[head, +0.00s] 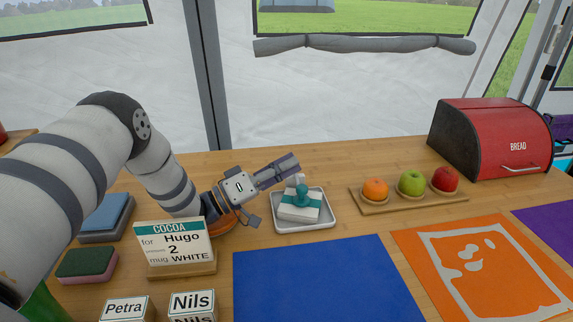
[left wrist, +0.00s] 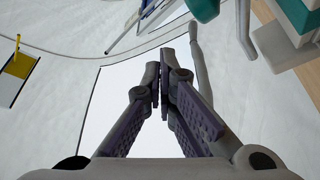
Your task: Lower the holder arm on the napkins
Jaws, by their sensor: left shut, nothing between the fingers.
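White napkins (head: 297,213) lie stacked in a grey tray (head: 325,222) on the table. My left gripper (head: 293,163) is shut and empty, just above and behind the napkin holder in the head view. In the left wrist view its fingers (left wrist: 158,75) are together, with part of the teal holder (left wrist: 203,8) at the top edge. I cannot tell whether the fingers touch the holder. My right gripper is not in view.
A cocoa card (head: 175,244) stands left of the tray. A wooden board (head: 408,196) with fruit and a red bread box (head: 492,140) are to the right. A blue mat (head: 322,285) and an orange mat (head: 485,265) lie in front.

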